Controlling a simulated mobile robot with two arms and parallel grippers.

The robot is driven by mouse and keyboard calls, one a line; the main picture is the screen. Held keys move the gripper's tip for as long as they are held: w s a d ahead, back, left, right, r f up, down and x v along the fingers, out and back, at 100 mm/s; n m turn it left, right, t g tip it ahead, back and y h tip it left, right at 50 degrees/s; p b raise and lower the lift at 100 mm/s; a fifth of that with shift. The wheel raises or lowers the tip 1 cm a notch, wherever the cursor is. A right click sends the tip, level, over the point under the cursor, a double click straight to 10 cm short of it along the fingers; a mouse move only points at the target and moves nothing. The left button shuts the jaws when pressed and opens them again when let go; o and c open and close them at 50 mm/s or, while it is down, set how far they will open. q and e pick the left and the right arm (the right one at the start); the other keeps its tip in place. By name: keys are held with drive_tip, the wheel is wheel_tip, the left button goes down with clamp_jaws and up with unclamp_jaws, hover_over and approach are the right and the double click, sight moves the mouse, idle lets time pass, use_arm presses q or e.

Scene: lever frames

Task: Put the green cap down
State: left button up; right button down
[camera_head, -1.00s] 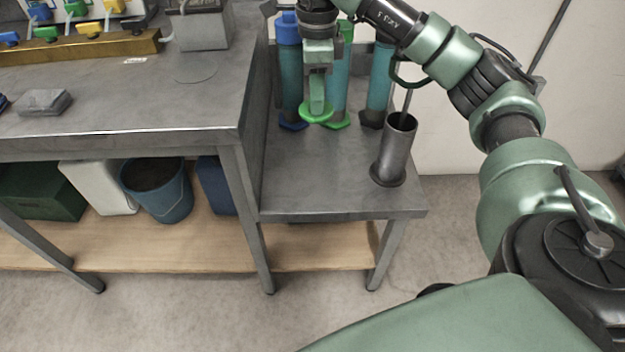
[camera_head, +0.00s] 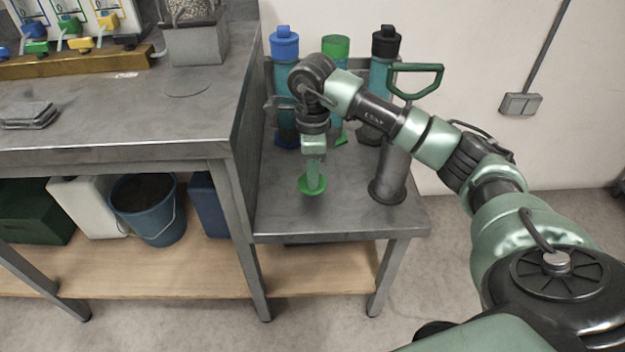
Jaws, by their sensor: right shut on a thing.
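My right gripper (camera_head: 313,170) points down over the low side table (camera_head: 285,217) and is shut on the green cap (camera_head: 312,187). The cap shows as a bright green disc below the fingers, in front of the bottles. I cannot tell whether it touches the table top. Behind my arm stands a bottle with a green top (camera_head: 336,46), its middle partly hidden by my wrist. A blue-capped bottle (camera_head: 285,75) stands to its left and a black-capped bottle (camera_head: 384,75) to its right. My left gripper is not in view.
A grey metal cylinder (camera_head: 390,178) stands right of the cap, below a green looped handle (camera_head: 416,68). The higher workbench (camera_head: 120,115) borders the side table on the left. The side table's front is clear. A blue bucket (camera_head: 148,208) sits on the lower shelf.

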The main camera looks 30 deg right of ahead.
wheel_tip(320, 180, down, 2)
drive_tip(key=shift+f, duration=0.1)
drive_tip(key=shift+f, duration=0.2)
drive_tip(key=c, duration=1.1)
unclamp_jaws()
drive_tip(key=shift+r, duration=0.1)
drive_tip(key=shift+c, duration=0.2)
drive_tip(key=shift+r, duration=0.1)
